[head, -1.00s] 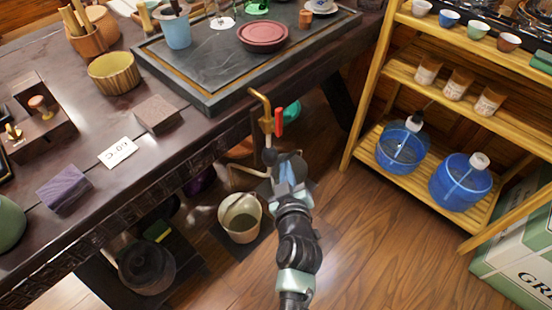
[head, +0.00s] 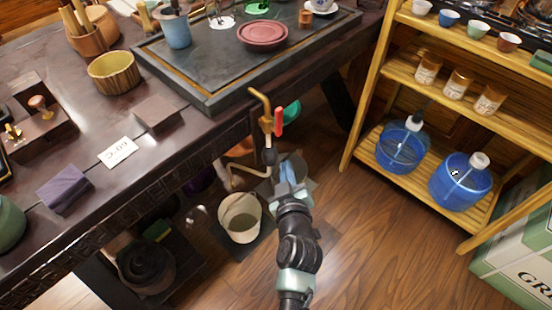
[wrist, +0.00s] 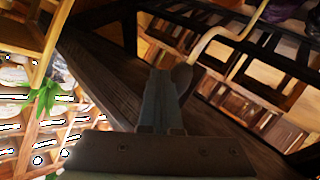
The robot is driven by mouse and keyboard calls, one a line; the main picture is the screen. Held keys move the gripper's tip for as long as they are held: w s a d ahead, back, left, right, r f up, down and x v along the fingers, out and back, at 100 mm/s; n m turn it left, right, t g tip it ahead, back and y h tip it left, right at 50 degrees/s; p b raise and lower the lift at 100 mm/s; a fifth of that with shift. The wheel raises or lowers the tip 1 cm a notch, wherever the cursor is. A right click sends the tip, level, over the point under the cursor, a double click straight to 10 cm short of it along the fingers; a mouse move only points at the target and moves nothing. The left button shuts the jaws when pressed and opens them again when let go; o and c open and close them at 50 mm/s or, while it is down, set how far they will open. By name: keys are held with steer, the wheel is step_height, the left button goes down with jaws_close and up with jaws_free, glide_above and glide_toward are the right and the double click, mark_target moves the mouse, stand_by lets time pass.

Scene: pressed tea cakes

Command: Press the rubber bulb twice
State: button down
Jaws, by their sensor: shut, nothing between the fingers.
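My gripper (head: 285,170) is shut and empty, just right of and below the bulb in the head view. In the wrist view my shut fingers (wrist: 161,85) point up the frame, with the dark bulb (wrist: 184,76) close beside their tips on the right. I cannot tell whether they touch it.
A cream bucket (head: 240,217) stands on the floor left of my arm. The dark table (head: 130,175) with a slate tray (head: 205,100) is at left and above. A wooden shelf (head: 375,115) with blue water jugs (head: 461,182) is at right. The floor between is open.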

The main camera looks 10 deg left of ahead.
stand_by(0.7)
steer(key=shift+w+a, duration=0.3)
steer(key=shift+a, duration=0.05)
steer(key=shift+w+a+p, duration=0.3)
steer(key=shift+w+a, duration=0.1)
steer(key=shift+a, duration=0.25)
stand_by(0.8)
stand_by(0.3)
steer(key=shift+s+d+b, duration=0.7)
steer(key=shift+d, duration=0.25)
steer(key=shift+s+d+b, duration=0.7)
steer(key=shift+s+d, duration=0.05)
steer(key=shift+d, duration=0.3)
steer(key=shift+s+d+b, duration=0.7)
steer(key=shift+d, duration=0.3)
stand_by(1.0)
